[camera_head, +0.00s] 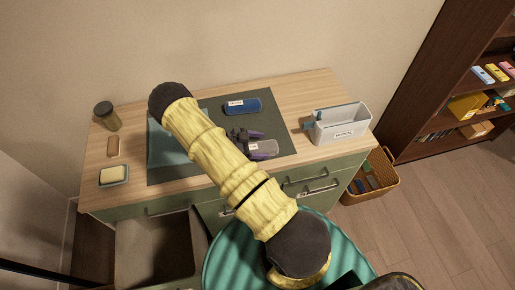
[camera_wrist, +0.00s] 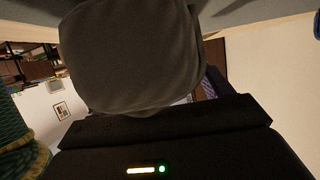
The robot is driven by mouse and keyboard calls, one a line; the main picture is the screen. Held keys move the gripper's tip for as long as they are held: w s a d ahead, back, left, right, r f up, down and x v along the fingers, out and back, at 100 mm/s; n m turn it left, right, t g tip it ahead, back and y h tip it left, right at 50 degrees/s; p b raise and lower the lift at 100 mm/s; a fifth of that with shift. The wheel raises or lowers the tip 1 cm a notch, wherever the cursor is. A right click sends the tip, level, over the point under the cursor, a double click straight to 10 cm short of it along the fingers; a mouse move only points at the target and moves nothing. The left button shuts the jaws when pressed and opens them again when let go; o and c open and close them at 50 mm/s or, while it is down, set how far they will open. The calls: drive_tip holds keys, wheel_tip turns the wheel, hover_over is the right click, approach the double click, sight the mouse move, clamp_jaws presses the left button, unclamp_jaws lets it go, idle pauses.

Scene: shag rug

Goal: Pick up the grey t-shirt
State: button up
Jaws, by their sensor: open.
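A folded blue-grey cloth (camera_head: 165,150) lies flat on the left part of a dark grey mat (camera_head: 215,107) on the wooden counter. My arm hides its right side. I cannot tell surely whether this cloth is the grey t-shirt; nothing else in view looks like a shirt. In the wrist view, the black body of my gripper (camera_wrist: 165,135) fills the bottom, with a small lit bar. A big dark grey rounded shape stands above it, and I cannot tell what it is. No cloth shows at my gripper.
On the mat lie a blue packet (camera_head: 242,106) and a clear container (camera_head: 263,149). A white bin (camera_head: 341,125) stands right. A jar (camera_head: 107,116) and a soap dish (camera_head: 113,176) stand left. A wicker basket (camera_head: 372,180) and a bookshelf (camera_head: 450,95) are beyond the counter's right end.

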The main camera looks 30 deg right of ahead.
sight(260, 146)
idle(0.3)
drive_tip(key=c, duration=1.1)
drive_tip(key=shift+c, duration=0.2)
wheel_tip(260, 146, up, 10)
drive_tip(key=b, duration=0.3)
